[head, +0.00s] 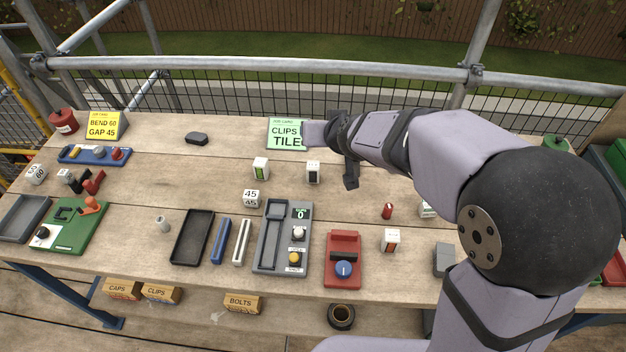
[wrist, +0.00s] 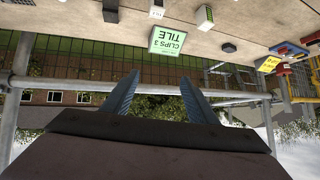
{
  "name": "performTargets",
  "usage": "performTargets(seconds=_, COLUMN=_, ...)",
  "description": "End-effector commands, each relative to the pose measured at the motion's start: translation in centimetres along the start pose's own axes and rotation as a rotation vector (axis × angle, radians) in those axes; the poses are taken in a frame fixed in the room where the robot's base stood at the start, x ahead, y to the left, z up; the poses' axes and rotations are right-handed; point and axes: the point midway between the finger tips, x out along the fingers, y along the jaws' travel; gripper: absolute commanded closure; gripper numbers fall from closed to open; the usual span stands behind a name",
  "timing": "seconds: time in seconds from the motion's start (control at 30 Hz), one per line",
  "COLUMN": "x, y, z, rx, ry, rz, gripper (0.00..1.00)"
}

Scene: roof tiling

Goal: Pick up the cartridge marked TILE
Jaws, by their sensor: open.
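A green card (head: 287,134) at the back of the bench reads CLIPS and TILE; it shows upside down in the wrist view (wrist: 169,42). Small white upright cartridges stand in front of it: one with a green stripe (head: 260,170) and one with a dark stripe (head: 313,174). Two white blocks show in the wrist view, one by the card (wrist: 157,14) and one to its right (wrist: 205,16). Another white cartridge with a red-orange mark (head: 391,241) stands front right. I cannot read TILE on any cartridge. My gripper (wrist: 158,95) is open and empty, away from the cartridges.
A grey device with buttons (head: 270,250), a red device with a blue knob (head: 343,268) and a dark tray (head: 191,238) fill the front middle. A mesh fence borders the back. Bare planks lie around the back-left middle.

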Motion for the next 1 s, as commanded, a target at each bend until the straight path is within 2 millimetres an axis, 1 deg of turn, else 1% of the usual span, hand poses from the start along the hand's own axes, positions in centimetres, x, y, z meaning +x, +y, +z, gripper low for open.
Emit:
performTargets(seconds=0.03, x=1.6, y=-0.5, z=-0.4, rx=-0.004, ry=0.047, rz=0.015, gripper=0.47)
performTargets(seconds=0.1, x=2.7, y=-0.8, z=-1.6, rx=-0.006, ry=0.106, rz=0.044, gripper=0.47)
performTargets(seconds=0.2, x=3.9, y=-1.1, z=-2.7, rx=-0.008, ry=0.171, rz=0.087, gripper=0.47)
performTargets(seconds=0.4, x=5.7, y=-1.2, z=-3.6, rx=-0.009, ry=0.259, rz=0.179, gripper=0.47)
performTargets(seconds=0.53, x=6.6, y=-1.1, z=-3.7, rx=-0.01, ry=0.299, rz=0.242, gripper=0.47)
performTargets(seconds=0.67, x=7.9, y=-0.6, z=-1.9, rx=-0.013, ry=0.293, rz=0.242, gripper=0.47)
performTargets(seconds=0.77, x=9.4, y=-0.3, z=-0.1, rx=-0.013, ry=0.29, rz=0.242, gripper=0.47)
performTargets(seconds=1.0, x=13.6, y=0.6, z=5.2, rx=-0.013, ry=0.288, rz=0.241, gripper=0.47)
